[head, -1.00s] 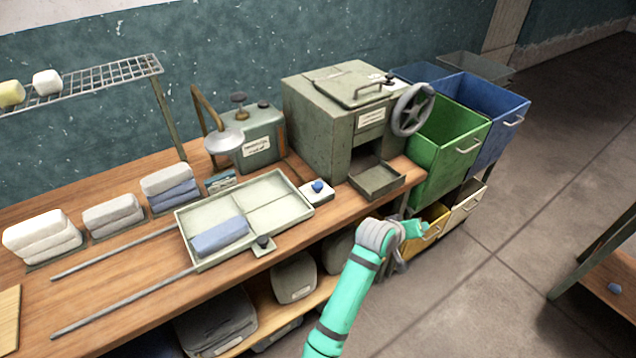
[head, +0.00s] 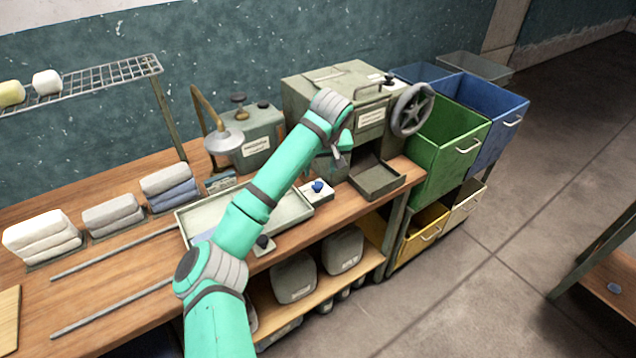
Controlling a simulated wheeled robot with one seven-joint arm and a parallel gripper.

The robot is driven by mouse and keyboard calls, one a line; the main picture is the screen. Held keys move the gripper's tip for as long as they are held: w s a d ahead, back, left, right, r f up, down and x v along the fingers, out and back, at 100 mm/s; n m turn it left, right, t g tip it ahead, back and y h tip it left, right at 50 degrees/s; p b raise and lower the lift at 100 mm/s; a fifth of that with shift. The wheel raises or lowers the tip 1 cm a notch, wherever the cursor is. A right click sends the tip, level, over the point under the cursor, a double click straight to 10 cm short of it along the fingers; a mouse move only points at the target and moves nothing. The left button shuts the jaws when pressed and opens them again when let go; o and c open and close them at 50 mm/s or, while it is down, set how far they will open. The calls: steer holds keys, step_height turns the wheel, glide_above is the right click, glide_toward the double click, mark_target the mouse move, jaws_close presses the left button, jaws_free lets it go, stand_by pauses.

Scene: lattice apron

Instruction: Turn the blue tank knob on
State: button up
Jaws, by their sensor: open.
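The blue knob (head: 318,186) sits on a small white base at the right end of the shallow tray, on the wooden bench. A dark knob (head: 262,242) sits on a similar small plate at the tray's front edge. My arm reaches up across the tray, and my gripper (head: 340,156) is open above and behind the blue knob, in front of the green-grey press. It looks empty and apart from the knob. The green-grey tank (head: 262,143) with a cap stands at the back, left of the press.
The shallow tray (head: 290,216) is partly hidden by my arm. The press (head: 330,80) has a handwheel (head: 412,110) and a low open drawer (head: 378,182). Folded cloth stacks (head: 42,238) stand at left. Green (head: 455,150) and blue bins stand at right.

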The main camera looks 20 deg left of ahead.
mark_target(317, 185)
steer(key=x, duration=1)
steer(key=shift+w+f, duration=0.2)
steer(key=c, duration=1)
